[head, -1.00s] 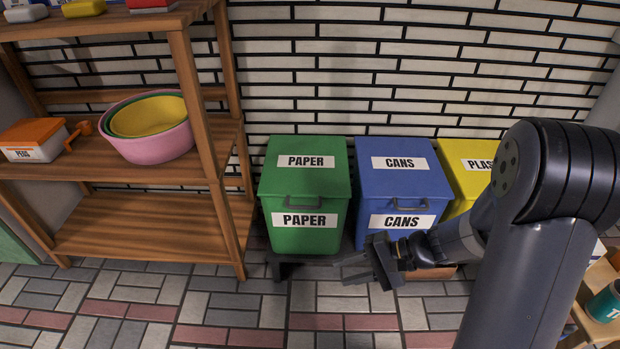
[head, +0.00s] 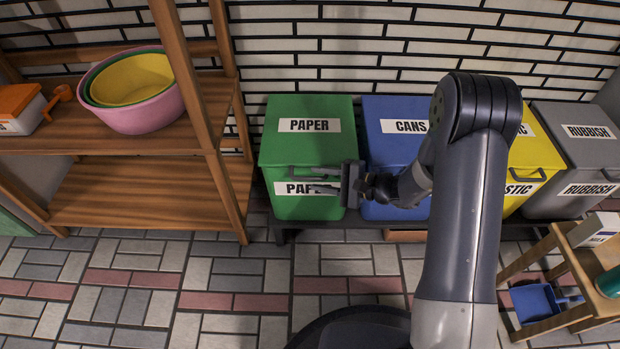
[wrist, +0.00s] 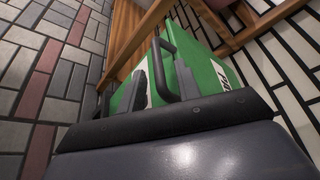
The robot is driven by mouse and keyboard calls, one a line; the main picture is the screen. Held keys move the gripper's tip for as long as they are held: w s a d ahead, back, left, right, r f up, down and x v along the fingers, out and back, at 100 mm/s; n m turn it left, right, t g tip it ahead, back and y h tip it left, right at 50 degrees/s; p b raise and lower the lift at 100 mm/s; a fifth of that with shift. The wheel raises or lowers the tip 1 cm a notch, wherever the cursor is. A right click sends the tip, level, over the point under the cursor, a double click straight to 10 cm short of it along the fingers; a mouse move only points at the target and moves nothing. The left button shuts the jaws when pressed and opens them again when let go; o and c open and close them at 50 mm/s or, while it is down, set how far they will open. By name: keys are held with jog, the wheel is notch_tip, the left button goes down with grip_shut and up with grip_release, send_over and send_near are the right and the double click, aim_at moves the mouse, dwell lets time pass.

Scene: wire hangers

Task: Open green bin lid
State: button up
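The green bin (head: 275,150) is labelled PAPER and stands at the left end of the bin row. Its lid (head: 310,105) lies flat and closed. A dark handle is on its front; the handle (wrist: 170,60) shows more clearly in the wrist view. My gripper (head: 312,180) is in front of the bin, reaching in from the right at handle height and covering part of the front label. In the wrist view my gripper's fingers (wrist: 172,72) are apart, with part of the handle seen between them. I cannot tell whether they touch it.
A blue bin (head: 385,150) stands close on the right, then a yellow bin (head: 530,155) and a grey bin (head: 580,150). A wooden shelf (head: 150,195) with nested bowls (head: 135,100) stands close on the left. The tiled floor (head: 240,280) in front is clear.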

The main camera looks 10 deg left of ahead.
aim_at(310, 178)
jog(key=shift+x, duration=1.7)
grip_shut()
